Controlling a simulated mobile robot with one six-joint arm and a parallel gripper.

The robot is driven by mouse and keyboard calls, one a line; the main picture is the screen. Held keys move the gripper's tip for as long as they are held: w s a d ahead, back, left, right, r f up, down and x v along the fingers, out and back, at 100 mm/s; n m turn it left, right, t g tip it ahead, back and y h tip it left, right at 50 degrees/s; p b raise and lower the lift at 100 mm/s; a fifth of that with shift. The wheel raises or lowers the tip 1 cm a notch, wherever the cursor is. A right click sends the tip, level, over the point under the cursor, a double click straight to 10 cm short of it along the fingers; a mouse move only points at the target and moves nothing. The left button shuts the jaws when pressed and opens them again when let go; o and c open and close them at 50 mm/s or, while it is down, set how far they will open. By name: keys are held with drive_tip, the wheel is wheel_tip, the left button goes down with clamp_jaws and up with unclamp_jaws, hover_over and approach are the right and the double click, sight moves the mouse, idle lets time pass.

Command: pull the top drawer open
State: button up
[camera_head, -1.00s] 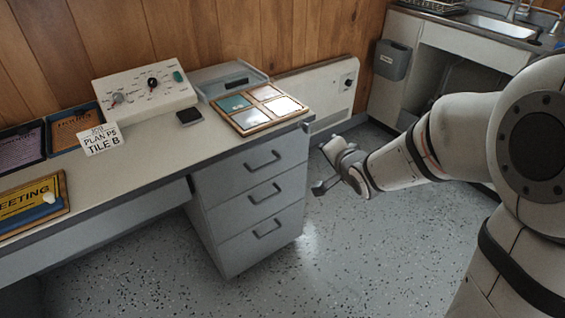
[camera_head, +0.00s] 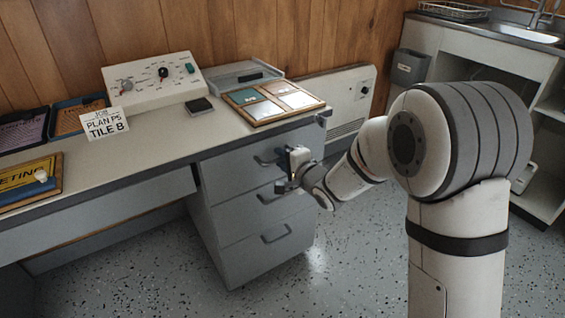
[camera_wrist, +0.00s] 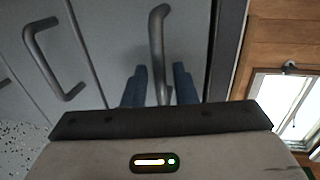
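The top drawer (camera_head: 228,170) is the uppermost grey front of the pedestal under the desk; it looks flush with the drawers below. Its dark bar handle (camera_head: 262,161) is partly hidden by my gripper (camera_head: 285,172), which is at the drawer front. In the wrist view the top drawer's handle (camera_wrist: 158,40) runs down between the two blue-grey fingers of my gripper (camera_wrist: 160,76). The fingers are apart, one on each side of the handle, with a gap visible on both sides. The second drawer's handle (camera_wrist: 52,62) shows to the left in the wrist view.
The desk top (camera_head: 180,135) carries a control box (camera_head: 152,87), a tile sample board (camera_head: 272,102), a grey tray (camera_head: 232,77) and signs. A white heater (camera_head: 345,95) stands behind the pedestal. The speckled floor (camera_head: 180,270) before the drawers is clear.

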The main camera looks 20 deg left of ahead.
drive_tip(key=shift+w+a+f, duration=0.1)
drive_tip(key=shift+w+a, duration=0.1)
drive_tip(key=shift+a, duration=0.05)
drive_tip(key=shift+c, duration=0.2)
clamp_jaws()
drive_tip(key=shift+d, duration=0.1)
